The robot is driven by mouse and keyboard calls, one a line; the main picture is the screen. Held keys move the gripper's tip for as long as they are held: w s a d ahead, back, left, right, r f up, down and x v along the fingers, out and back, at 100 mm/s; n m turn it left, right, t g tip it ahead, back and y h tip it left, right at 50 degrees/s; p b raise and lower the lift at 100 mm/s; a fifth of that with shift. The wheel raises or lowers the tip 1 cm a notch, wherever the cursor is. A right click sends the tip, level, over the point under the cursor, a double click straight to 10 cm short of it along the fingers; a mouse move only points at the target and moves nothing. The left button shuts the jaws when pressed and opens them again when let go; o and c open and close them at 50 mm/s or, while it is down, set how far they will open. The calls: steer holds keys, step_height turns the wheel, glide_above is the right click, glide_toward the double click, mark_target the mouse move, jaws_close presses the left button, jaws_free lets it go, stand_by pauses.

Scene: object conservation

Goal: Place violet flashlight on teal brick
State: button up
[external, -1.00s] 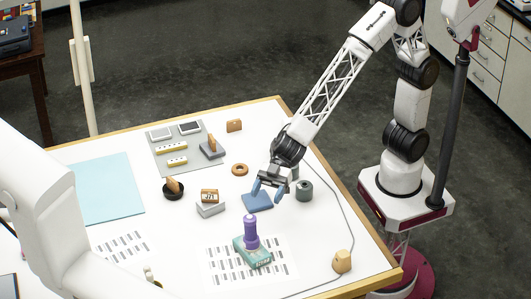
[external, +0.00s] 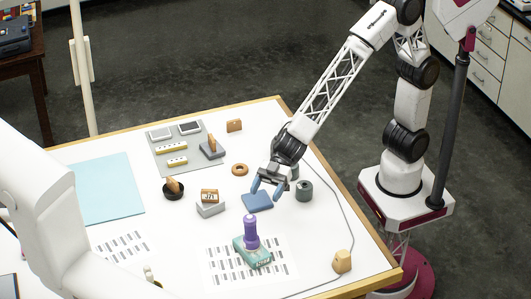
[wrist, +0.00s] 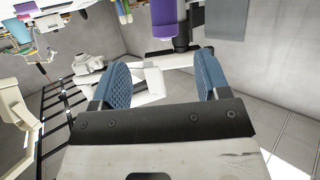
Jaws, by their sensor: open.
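The violet flashlight (external: 251,229) stands upright on top of the teal brick (external: 253,256) in the external view, near the front of the white table. It touches the brick's top. My gripper (external: 267,191) is open, with nothing between its blue fingers. In the wrist view my gripper (wrist: 162,80) shows two spread blue fingers with an empty gap. A violet cylinder (wrist: 165,18) shows at the top there; I cannot tell if it is the flashlight.
A tan ring (external: 240,170) and a grey block (external: 211,209) with a wooden piece lie left. A cable runs along the right to a tan block (external: 342,261).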

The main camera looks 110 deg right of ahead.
steer(key=s+d+r+m+h, duration=0.3)
steer(key=s+d+h, duration=0.3)
steer(key=d, duration=0.5)
steer(key=s+d+r+m+h, duration=0.2)
steer(key=s+d+m+h, duration=0.1)
steer(key=s+d, duration=0.7)
steer(key=s+d+f+m+g, duration=0.1)
steer(key=s+d+g, duration=0.3)
steer(key=s, duration=0.9)
steer(key=s+d+f+m+g, duration=0.1)
steer(key=s+d+g, duration=0.3)
steer(key=s, duration=0.9)
steer(key=shift+s+f+m+h, duration=0.15)
steer(key=shift+f+m+h, duration=0.25)
